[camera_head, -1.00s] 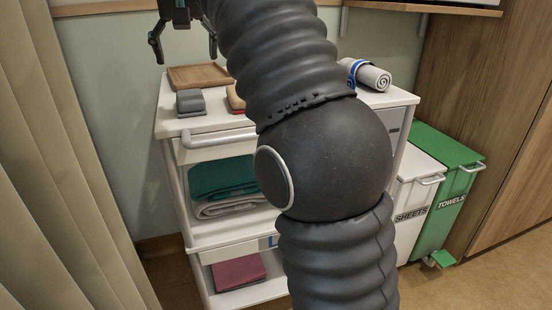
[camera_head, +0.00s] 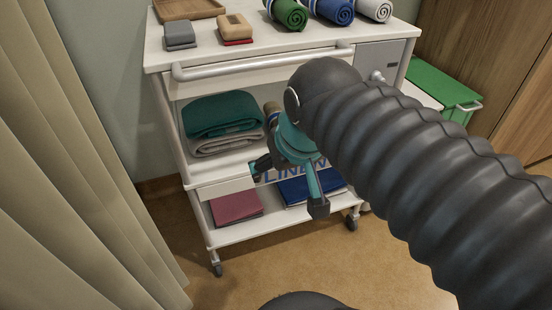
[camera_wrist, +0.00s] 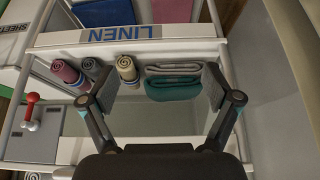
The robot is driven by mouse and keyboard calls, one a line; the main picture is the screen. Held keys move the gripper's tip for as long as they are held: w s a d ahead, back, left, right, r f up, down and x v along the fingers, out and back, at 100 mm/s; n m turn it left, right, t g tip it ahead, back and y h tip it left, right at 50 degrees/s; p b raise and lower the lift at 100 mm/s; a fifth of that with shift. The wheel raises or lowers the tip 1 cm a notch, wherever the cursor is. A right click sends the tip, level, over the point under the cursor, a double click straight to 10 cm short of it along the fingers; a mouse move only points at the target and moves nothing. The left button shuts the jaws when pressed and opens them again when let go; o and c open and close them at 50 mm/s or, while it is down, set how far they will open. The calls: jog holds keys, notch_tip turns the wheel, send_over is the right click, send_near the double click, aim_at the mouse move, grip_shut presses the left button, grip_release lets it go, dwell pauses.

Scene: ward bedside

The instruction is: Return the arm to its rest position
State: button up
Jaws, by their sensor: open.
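My gripper (camera_head: 290,186) hangs in front of the white linen cart (camera_head: 205,263), at the height of its middle shelf. Its fingers are apart in the head view. In the wrist view, my gripper (camera_wrist: 157,88) also shows wide-spread fingers with nothing held between them. The folded teal blanket (camera_wrist: 172,90) appears behind the right finger there, with a clear distance that I cannot judge. My dark ribbed arm comes in from the right of the head view and covers the cart's right side.
Green (camera_head: 290,14), blue (camera_head: 333,10) and white rolls lie on the cart top, beside a wooden tray (camera_head: 188,8). Maroon (camera_head: 236,206) and blue folded cloths lie on the bottom shelf. A curtain (camera_head: 60,150) hangs at left. Green-lidded bin (camera_head: 440,88) stands right. Floor in front is open.

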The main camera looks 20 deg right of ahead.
jog(key=s+f, duration=0.2)
jog(key=f, duration=0.1)
jog(key=s+f, duration=0.1)
jog(key=shift+d+f, duration=0.35)
